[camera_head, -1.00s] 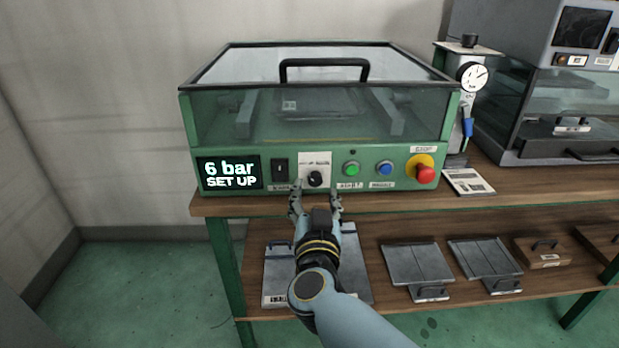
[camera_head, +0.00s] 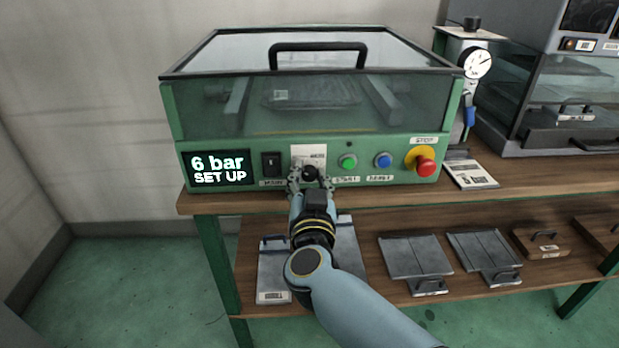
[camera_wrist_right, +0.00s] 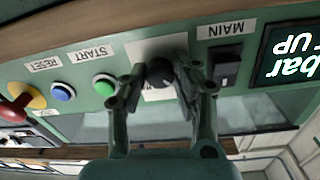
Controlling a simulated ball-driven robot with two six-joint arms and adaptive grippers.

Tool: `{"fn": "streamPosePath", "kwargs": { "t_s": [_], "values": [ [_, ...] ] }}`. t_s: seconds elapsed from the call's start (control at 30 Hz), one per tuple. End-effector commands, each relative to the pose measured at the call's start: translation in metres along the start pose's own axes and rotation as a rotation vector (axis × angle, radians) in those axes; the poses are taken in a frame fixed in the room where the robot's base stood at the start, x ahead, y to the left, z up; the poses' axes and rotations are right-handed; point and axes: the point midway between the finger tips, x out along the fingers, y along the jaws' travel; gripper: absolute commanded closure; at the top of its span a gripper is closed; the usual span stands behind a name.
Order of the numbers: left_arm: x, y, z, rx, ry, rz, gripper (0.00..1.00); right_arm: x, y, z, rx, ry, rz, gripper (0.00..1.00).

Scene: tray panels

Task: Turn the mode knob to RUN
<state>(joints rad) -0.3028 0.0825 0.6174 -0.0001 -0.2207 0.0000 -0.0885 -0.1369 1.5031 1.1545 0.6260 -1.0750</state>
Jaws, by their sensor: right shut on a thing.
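The black round mode knob (camera_head: 310,173) sits on a white label plate (camera_head: 308,152) on the green front panel of the machine. It also shows in the right wrist view (camera_wrist_right: 160,72), which sees the panel upside down. My right gripper (camera_head: 310,180) is at the panel with its fingers on either side of the knob, shut on it. The fingers (camera_wrist_right: 158,84) hide part of the label, and I cannot read the knob's pointer. The display (camera_head: 218,168) reads "6 bar SET UP". My left gripper is not in view.
Right of the knob are a green START button (camera_head: 347,162), a blue RESET button (camera_head: 383,160) and a red STOP button (camera_head: 425,166). A MAIN switch (camera_head: 271,164) is on its left. A pressure gauge (camera_head: 478,63) stands at right. Trays (camera_head: 415,258) lie on the lower shelf.

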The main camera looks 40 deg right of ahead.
Motion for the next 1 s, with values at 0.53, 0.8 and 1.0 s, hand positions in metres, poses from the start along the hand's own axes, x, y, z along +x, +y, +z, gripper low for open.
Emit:
{"fn": "streamPosePath", "kwargs": {
  "t_s": [0.53, 0.8, 1.0],
  "values": [
    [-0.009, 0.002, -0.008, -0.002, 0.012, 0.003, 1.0, 0.0, 0.0, -0.001, 0.137, -0.007, 0.002, 1.0],
    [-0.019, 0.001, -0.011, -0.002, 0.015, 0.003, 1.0, 0.0, 0.0, -0.002, 0.371, -0.016, 0.003, 1.0],
    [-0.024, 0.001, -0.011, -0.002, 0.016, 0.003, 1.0, 0.0, 0.0, -0.001, 0.562, -0.024, 0.005, 1.0]
  ]
}}
